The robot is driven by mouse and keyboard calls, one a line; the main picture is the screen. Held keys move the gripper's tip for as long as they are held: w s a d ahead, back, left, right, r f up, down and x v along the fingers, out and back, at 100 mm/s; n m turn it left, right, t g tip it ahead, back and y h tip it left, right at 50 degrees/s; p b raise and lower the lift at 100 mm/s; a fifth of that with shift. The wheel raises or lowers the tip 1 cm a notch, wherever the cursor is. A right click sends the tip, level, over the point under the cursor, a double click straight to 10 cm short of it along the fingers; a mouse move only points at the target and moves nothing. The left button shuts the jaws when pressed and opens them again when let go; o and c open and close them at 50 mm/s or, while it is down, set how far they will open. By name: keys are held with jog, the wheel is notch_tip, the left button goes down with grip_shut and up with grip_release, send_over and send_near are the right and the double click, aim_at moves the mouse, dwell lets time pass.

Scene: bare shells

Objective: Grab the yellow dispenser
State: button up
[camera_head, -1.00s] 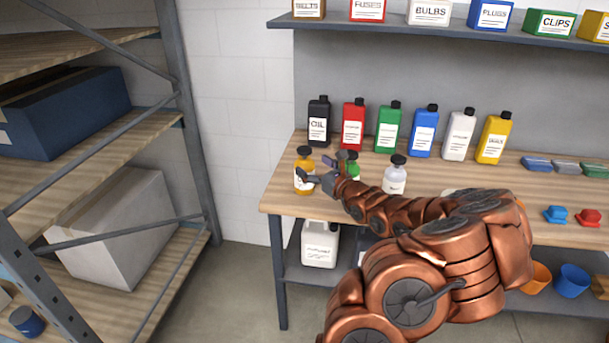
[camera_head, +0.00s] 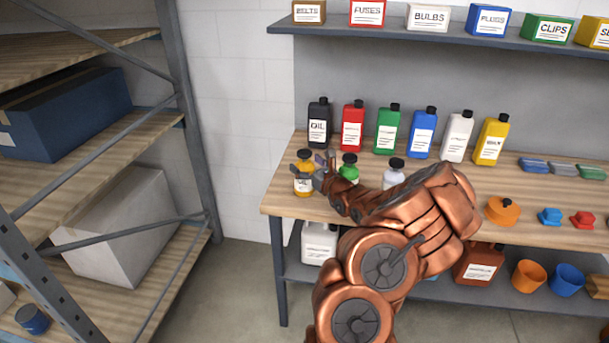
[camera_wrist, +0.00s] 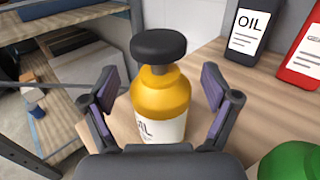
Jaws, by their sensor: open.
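The yellow dispenser (camera_head: 304,178) is a small rounded bottle with a black cap and a white label. It stands upright at the left front of the wooden workbench (camera_head: 285,200). In the wrist view the dispenser (camera_wrist: 160,100) stands between the two fingers of my gripper (camera_wrist: 158,100). The fingers are open, with a gap visible on each side of it. In the head view my gripper (camera_head: 325,170) is at the right side of the dispenser, and part of its label is covered by a finger.
A green dispenser (camera_head: 348,170) stands close to the right, partly behind my arm, and a white one (camera_head: 393,176) beyond it. The black oil bottle (camera_head: 318,125) and red bottle (camera_head: 352,127) stand behind. A metal shelf rack (camera_head: 190,120) is to the left.

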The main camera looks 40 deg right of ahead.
jog(key=shift+w+d, duration=0.15)
jog(key=shift+w, duration=0.35)
grip_shut()
dwell(0.5)
